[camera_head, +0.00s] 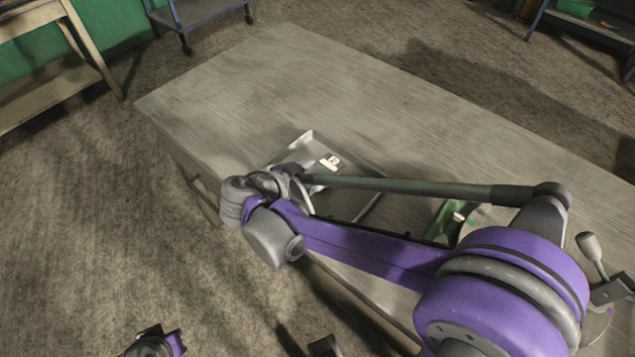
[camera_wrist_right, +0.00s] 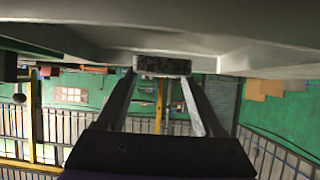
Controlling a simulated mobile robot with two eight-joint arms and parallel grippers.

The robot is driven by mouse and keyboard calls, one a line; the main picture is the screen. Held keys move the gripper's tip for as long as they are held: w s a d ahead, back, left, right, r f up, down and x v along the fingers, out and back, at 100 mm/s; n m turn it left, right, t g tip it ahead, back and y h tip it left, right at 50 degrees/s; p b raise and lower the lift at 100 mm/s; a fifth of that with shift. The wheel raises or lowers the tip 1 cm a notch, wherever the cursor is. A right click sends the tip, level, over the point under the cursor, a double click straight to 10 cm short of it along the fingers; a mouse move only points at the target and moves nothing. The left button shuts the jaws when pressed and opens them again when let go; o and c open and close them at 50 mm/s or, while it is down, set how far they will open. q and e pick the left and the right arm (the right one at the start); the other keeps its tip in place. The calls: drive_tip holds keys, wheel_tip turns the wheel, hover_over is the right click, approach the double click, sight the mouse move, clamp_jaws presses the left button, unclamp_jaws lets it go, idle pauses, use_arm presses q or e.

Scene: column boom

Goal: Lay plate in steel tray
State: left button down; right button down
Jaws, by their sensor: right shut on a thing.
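The steel tray (camera_head: 370,207) lies on the table, partly covered by my right arm in the head view. A small pale item with a dark mark (camera_head: 331,162) shows inside it; I cannot tell whether this is the plate. In the right wrist view my right gripper (camera_wrist_right: 162,67) is shut on a small dark, flat-ended piece (camera_wrist_right: 150,65), which I take to be the plate. A broad grey surface lies close along it at the picture's top. In the head view my right wrist hides most of the gripper.
The grey table (camera_head: 230,90) has clear room behind and left of the tray. A green item (camera_head: 443,222) lies to the right, partly behind my arm. A grey knobbed object (camera_head: 591,248) stands at the right. A blue-framed cart (camera_head: 195,12) stands beyond the table.

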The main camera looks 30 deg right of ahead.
drive_tip(key=shift+f+b, duration=0.3)
drive_tip(key=shift+f, duration=1.55)
drive_tip(key=shift+f, duration=0.1)
unclamp_jaws()
drive_tip(key=p+v, duration=0.1)
drive_tip(key=v, duration=1.1)
